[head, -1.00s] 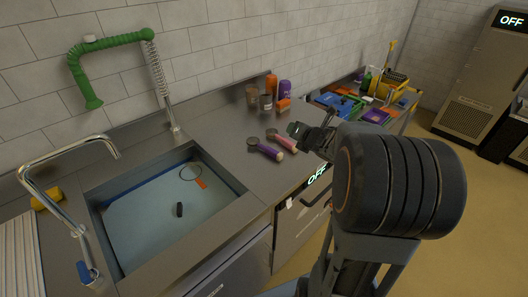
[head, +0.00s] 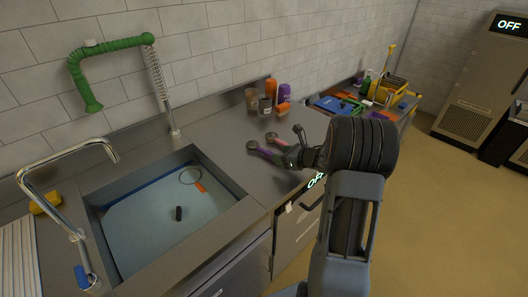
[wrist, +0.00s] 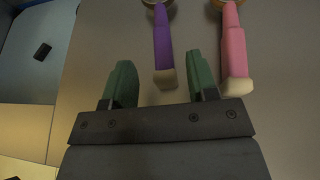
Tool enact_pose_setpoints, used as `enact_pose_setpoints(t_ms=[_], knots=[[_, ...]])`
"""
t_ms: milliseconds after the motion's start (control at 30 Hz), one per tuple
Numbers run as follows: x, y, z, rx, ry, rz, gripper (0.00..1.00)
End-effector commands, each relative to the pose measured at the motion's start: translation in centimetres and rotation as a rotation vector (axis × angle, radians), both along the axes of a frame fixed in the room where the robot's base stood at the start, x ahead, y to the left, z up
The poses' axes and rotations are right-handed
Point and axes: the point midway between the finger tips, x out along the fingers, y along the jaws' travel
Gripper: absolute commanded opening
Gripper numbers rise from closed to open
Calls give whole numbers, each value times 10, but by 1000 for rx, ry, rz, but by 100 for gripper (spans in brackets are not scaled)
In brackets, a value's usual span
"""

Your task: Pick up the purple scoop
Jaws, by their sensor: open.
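The purple scoop (head: 264,153) lies on the steel counter, right of the sink. In the wrist view its purple handle (wrist: 163,42) points toward me and ends in a cream cap. Its round head is mostly cut off at the top edge there. My gripper (head: 289,146) is open over the counter at the handle end. In the wrist view its two green fingers (wrist: 161,72) stand either side of the cap, which appears nearer the right finger. No contact shows, and I cannot tell the height gap.
A pink scoop (wrist: 233,48) lies close to the right of the purple one. The sink (head: 165,215) is on the left, with a dark object in it. Cups and containers (head: 265,102) stand by the wall. Colourful items (head: 345,104) crowd the far counter.

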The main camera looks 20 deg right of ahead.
Motion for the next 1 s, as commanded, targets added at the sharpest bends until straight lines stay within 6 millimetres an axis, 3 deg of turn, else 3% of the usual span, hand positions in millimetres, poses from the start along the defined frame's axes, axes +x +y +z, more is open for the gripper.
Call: enact_pose_setpoints(t_ms=[500,833,1000], knots=[[42,20,-19,0,1,0,53],[46,23,-22,0,0,-1,53],[46,22,-22,0,0,-1,37]])
